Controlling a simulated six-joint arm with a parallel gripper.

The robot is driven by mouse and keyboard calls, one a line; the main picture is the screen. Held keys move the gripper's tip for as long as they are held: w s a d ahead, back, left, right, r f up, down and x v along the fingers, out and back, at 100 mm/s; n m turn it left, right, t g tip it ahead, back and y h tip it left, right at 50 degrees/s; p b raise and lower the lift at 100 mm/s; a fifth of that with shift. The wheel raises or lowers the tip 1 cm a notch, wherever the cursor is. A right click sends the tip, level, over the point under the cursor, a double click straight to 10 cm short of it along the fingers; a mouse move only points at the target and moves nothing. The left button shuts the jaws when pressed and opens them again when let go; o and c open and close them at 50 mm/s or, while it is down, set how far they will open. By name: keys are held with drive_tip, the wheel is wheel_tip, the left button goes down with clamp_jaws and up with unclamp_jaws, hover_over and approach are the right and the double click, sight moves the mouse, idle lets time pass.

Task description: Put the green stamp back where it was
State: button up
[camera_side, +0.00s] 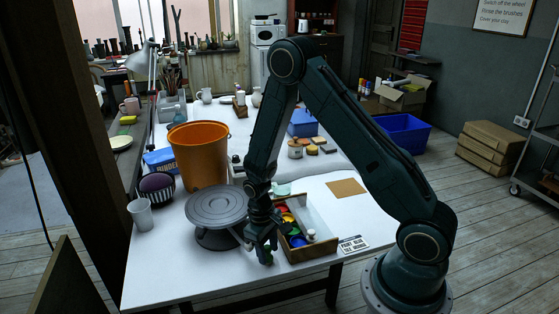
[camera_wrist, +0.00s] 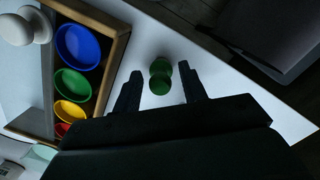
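The green stamp (camera_wrist: 160,76) is on the white table in the wrist view, beside the wooden box. My gripper (camera_wrist: 158,88) is open, with one finger on each side of the stamp and a visible gap on both sides. In the side view my gripper (camera_side: 265,250) points down near the table's front edge, left of the box; I cannot make out the stamp there. The wooden box (camera_side: 312,256) holds red, yellow, green and blue bowls in a row. A white knobbed stamp (camera_wrist: 17,28) is in its other compartment, also visible in the side view (camera_side: 311,235).
A grey turntable (camera_side: 216,205) stands close left of my gripper, with an orange bucket (camera_side: 200,155) behind it. A small printed sign (camera_side: 353,244) lies right of the box. A brown sheet (camera_side: 346,187) lies farther back. The table's front left is clear.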

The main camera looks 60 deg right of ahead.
drive_tip(key=shift+r, duration=0.15)
wheel_tip(320, 180, up, 12)
drive_tip(key=w, duration=0.1)
drive_tip(key=shift+w, duration=0.2)
idle(0.7)
idle(0.5)
drive_tip(key=s+a+r+t, duration=0.1)
drive_tip(key=s+r+t, duration=0.15)
drive_tip(key=r, duration=0.45)
drive_tip(key=s+a+r+t, duration=0.1)
drive_tip(key=s+a+r, duration=0.15)
drive_tip(key=r, duration=0.45)
drive_tip(key=s+a+r+t, duration=0.1)
drive_tip(key=s+r, duration=0.2)
drive_tip(key=s, duration=0.3)
drive_tip(key=s+r+t, duration=0.2)
drive_tip(key=s+r, duration=0.2)
drive_tip(key=s, duration=0.3)
drive_tip(key=shift+a+r+n, duration=0.3)
drive_tip(key=shift+a+n, duration=0.05)
drive_tip(key=shift+n, duration=0.05)
drive_tip(key=shift+w+r+t, duration=0.1)
drive_tip(key=shift+w+t, duration=0.05)
drive_tip(key=shift+t, duration=0.1)
